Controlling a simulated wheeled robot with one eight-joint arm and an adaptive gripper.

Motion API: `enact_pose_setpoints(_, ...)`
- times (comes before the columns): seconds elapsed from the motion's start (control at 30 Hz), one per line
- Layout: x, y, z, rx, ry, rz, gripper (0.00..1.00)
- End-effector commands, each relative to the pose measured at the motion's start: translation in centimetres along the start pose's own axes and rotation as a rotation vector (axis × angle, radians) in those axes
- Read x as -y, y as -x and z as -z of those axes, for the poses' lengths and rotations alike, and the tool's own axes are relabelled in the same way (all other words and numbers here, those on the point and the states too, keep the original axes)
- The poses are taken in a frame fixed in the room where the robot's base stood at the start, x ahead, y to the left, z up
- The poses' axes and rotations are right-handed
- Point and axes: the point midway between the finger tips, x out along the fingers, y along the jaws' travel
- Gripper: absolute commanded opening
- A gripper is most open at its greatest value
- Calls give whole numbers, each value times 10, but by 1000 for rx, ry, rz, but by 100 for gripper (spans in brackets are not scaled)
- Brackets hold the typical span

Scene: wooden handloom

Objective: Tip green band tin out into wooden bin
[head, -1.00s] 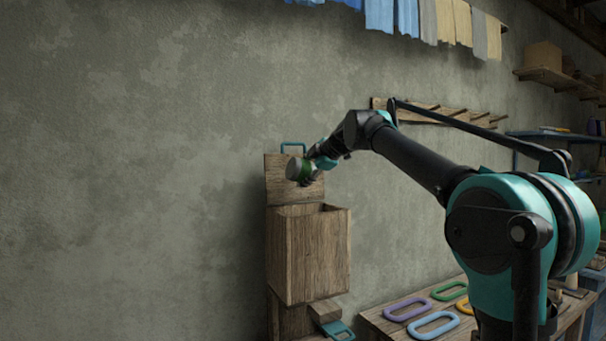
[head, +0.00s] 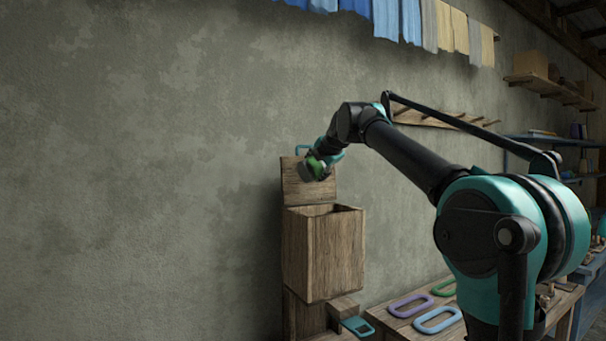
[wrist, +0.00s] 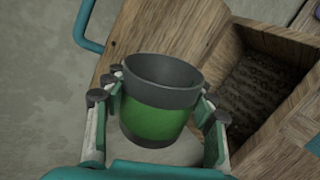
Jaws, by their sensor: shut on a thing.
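The green band tin (wrist: 158,122) is dark grey with a wide green band. My gripper (wrist: 160,108) is shut around it, with fingers on both sides. The tin's dark mouth shows in the wrist view, but its contents cannot be made out. In the head view the tin (head: 314,170) is tilted, above the open top of the wooden bin (head: 322,255) and in front of its tall back board. In the wrist view the bin's open inside (wrist: 262,88) lies to the right of the tin, with dark brown grainy matter at the bottom.
A blue handle (wrist: 88,28) sticks out beside the bin's back board. A teal-handled piece (head: 357,326) is below the bin. A bench at the right bears a purple ring (head: 410,305) and a blue ring (head: 438,320). The wall left of the bin is bare.

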Motion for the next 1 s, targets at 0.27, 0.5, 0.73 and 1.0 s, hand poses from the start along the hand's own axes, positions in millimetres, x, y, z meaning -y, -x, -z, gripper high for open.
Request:
enact_pose_setpoints(0.27,-3,3,-3,71,131,0,26)
enact_pose_setpoints(0.5,-8,6,-2,162,288,0,26)
enact_pose_setpoints(0.73,-12,8,-2,244,430,0,26)
enact_pose_setpoints(1.0,-15,10,-2,341,595,-1,26)
